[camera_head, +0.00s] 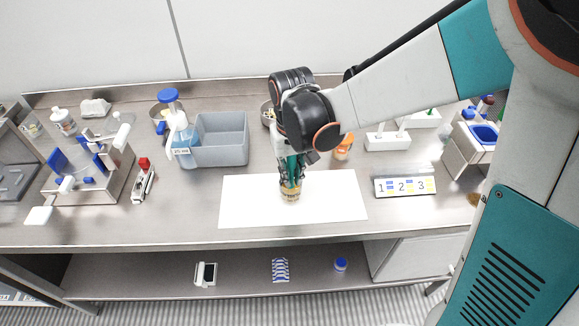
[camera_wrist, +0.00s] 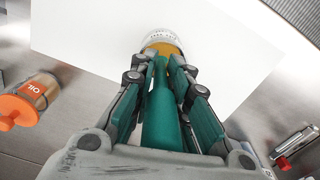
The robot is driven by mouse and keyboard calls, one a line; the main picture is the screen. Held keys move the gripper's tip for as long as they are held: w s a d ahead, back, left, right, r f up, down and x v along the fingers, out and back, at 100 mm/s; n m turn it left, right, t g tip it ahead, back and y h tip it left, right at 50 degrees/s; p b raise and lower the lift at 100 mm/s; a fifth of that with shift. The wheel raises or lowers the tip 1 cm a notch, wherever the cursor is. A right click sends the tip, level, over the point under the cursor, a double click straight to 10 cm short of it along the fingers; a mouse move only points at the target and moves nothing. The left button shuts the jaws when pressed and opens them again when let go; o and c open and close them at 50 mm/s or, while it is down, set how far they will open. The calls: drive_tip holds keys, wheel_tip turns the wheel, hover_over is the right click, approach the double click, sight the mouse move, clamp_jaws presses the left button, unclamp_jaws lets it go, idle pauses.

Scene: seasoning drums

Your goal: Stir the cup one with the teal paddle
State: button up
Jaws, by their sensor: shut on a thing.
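My gripper (camera_head: 291,180) points down over the white mat (camera_head: 240,200). In the wrist view my gripper (camera_wrist: 163,75) is shut on the teal paddle (camera_wrist: 162,118), whose handle runs between the fingers. The cup (camera_wrist: 164,40) has a pale printed rim and an amber inside, and stands on the white mat. The cup also shows just below the fingers in the head view (camera_head: 289,196). The paddle's lower end is hidden by the fingertips and seems to be at or in the cup; I cannot tell how deep.
An orange-capped oil jar (camera_wrist: 29,99) stands beside the mat. A grey bin (camera_head: 222,140) and a blue-topped bottle (camera_head: 181,135) stand behind left. A sign reading 1 2 3 (camera_head: 405,187) stands right of the mat. A red-and-white tool (camera_head: 143,182) lies left. The mat around the cup is clear.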

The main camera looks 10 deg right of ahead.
drive_tip(key=shift+d, duration=0.1)
drive_tip(key=shift+r+p, duration=4.1)
drive_tip(key=shift+r, duration=1.5)
